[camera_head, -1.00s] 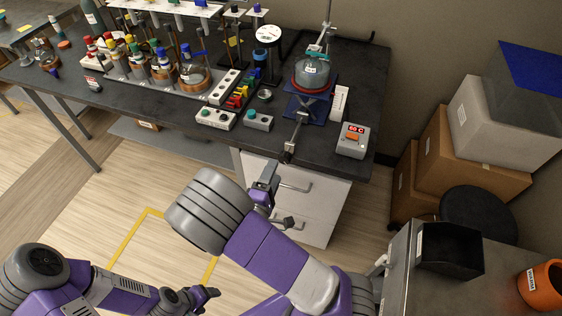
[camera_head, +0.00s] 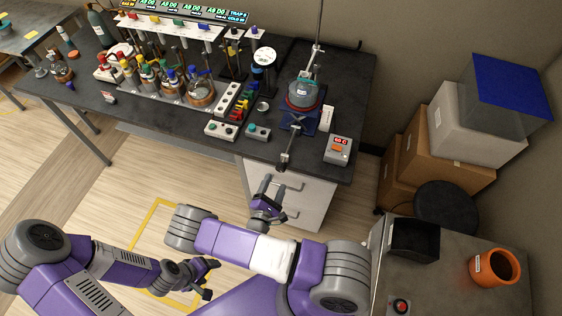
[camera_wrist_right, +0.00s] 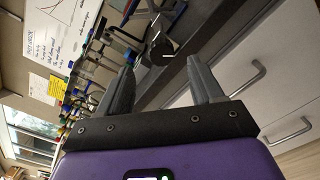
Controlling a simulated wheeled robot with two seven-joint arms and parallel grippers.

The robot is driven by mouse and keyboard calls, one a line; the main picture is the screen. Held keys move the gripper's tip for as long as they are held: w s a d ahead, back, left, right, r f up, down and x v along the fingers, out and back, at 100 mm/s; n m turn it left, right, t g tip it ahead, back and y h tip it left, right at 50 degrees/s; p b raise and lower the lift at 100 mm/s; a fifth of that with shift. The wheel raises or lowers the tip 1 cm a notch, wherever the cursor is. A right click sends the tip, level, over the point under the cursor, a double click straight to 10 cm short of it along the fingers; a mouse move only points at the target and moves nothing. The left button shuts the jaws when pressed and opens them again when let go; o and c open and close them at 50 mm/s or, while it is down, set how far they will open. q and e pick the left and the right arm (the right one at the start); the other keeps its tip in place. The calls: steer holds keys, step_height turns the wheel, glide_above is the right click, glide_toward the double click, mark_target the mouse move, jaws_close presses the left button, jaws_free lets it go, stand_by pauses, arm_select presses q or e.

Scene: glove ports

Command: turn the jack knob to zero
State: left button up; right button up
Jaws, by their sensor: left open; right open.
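The lab jack (camera_head: 299,121) is blue and stands on the dark bench under a round flask (camera_head: 302,94). A grey rod runs from it to the bench's front edge and ends in a dark jack knob (camera_head: 284,163). My right gripper (camera_head: 271,184) is open and empty, below and slightly left of the knob, apart from it, in front of the white drawers. In the right wrist view a dark knob-like part (camera_wrist_right: 163,48) shows beyond the open fingers (camera_wrist_right: 158,78). My left gripper (camera_head: 211,278) is open and empty, low over the floor. I cannot read the knob's marking.
A grey box with a red display (camera_head: 338,150) stands right of the jack. Small switch boxes (camera_head: 258,132) and glassware (camera_head: 201,92) fill the bench to the left. A metal cart (camera_head: 450,285) with an orange pot (camera_head: 494,267) stands at lower right.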

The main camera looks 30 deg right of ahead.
mark_target(280, 170)
steer(key=x, duration=0.7)
steer(key=shift+w+d+f+p, duration=0.1)
steer(key=shift+d+p, duration=0.15)
steer(key=shift+p, duration=0.1)
steer(key=c, duration=1)
steer(key=shift+n, duration=0.3)
steer(key=shift+a+n, duration=0.1)
steer(key=shift+n, duration=3)
steer(key=o, duration=1)
